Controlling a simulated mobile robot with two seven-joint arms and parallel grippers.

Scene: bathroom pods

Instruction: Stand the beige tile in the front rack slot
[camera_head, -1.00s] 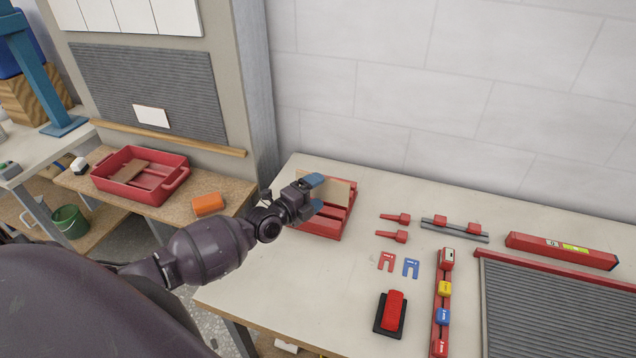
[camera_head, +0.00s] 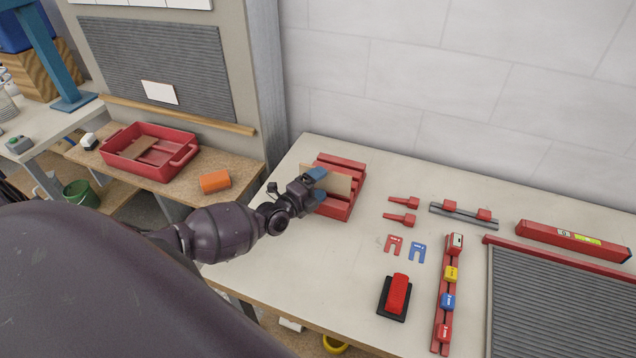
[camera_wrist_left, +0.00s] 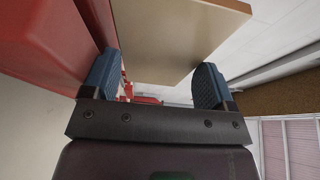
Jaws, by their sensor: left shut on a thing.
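The beige tile (camera_head: 339,184) stands on edge at the red rack (camera_head: 348,165) in the head view. My left gripper (camera_head: 314,186) is shut on the tile's left end. The tile is over the near part of the rack, with red ridges showing behind it. Whether its lower edge is inside the front slot or just above it, I cannot tell. In the left wrist view the tile (camera_wrist_left: 185,35) shows between the blue fingers (camera_wrist_left: 160,82), with the red rack (camera_wrist_left: 45,45) at the left. My right gripper is not in view.
Red clamps (camera_head: 402,218), shims (camera_head: 393,244) and a black-and-red block (camera_head: 396,297) lie right of the rack. A grey ribbed panel (camera_head: 560,305) lies farther right. A red bin (camera_head: 187,155) stands on the left bench. The table in front of the rack is clear.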

